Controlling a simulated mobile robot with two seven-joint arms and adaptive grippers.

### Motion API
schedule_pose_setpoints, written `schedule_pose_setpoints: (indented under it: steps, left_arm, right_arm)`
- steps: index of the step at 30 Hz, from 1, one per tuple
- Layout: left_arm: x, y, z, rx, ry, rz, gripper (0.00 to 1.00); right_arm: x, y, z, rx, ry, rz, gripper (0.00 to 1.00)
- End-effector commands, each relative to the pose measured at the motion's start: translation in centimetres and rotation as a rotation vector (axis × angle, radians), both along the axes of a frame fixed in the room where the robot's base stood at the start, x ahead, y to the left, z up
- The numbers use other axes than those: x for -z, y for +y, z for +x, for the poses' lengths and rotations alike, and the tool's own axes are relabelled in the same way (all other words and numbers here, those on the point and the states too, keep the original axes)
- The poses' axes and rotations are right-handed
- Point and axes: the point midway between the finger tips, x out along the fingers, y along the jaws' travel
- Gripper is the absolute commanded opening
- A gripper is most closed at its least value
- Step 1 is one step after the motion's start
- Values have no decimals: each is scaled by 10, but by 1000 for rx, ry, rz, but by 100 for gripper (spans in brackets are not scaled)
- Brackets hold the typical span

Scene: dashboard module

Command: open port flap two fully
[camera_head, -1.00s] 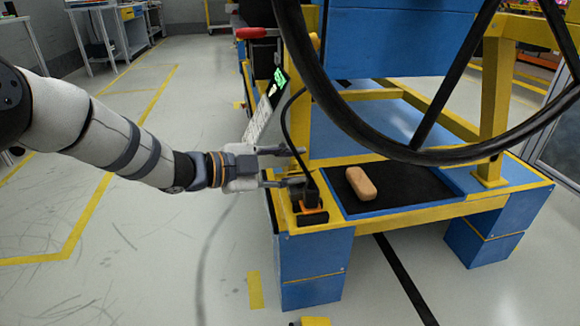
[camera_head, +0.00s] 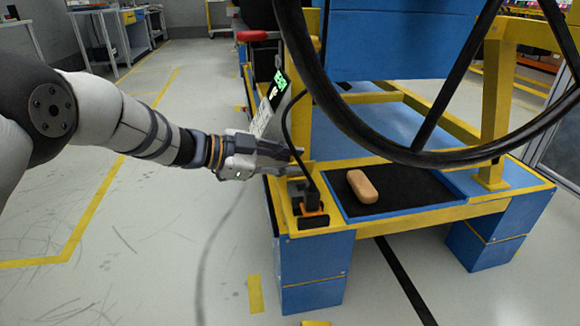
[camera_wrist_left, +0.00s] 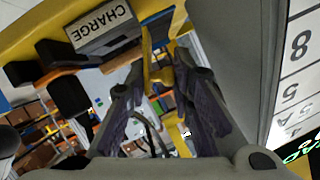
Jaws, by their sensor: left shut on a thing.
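My left gripper (camera_head: 303,159) reaches from the left to the yellow corner post of the dashboard module. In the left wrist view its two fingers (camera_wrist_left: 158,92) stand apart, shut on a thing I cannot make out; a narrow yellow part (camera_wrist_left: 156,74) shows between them. I cannot pick out port flap two for certain. A grey panel marked CHARGE (camera_wrist_left: 100,28) and a black box (camera_wrist_left: 62,54) lie close by. In the head view a black block (camera_head: 310,197) sits on an orange base by the post. My right gripper is not in view.
A black steering wheel (camera_head: 350,118) crosses the front of the view. A tan block (camera_head: 362,186) lies on a black mat (camera_head: 415,188). A black cable (camera_head: 287,130) hangs by the post. A white keypad panel (camera_head: 264,115) stands just behind my gripper. The floor at left is clear.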

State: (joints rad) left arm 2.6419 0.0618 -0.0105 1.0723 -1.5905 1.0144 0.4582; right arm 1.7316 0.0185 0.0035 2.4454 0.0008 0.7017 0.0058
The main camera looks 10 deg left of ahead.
Motion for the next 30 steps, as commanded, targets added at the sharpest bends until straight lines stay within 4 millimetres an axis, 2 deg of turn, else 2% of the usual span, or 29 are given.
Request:
schedule_pose_setpoints:
  steps: [12, 29, 30]
  left_arm:
    - [-2, 4, 12, -6, 181, -63, 0]
    - [-4, 5, 14, -9, 213, -75, 0]
    - [-4, 5, 14, -8, 212, -74, 26]
  right_arm:
    - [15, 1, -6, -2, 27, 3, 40]
    - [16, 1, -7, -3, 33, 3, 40]
    - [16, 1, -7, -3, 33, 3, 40]
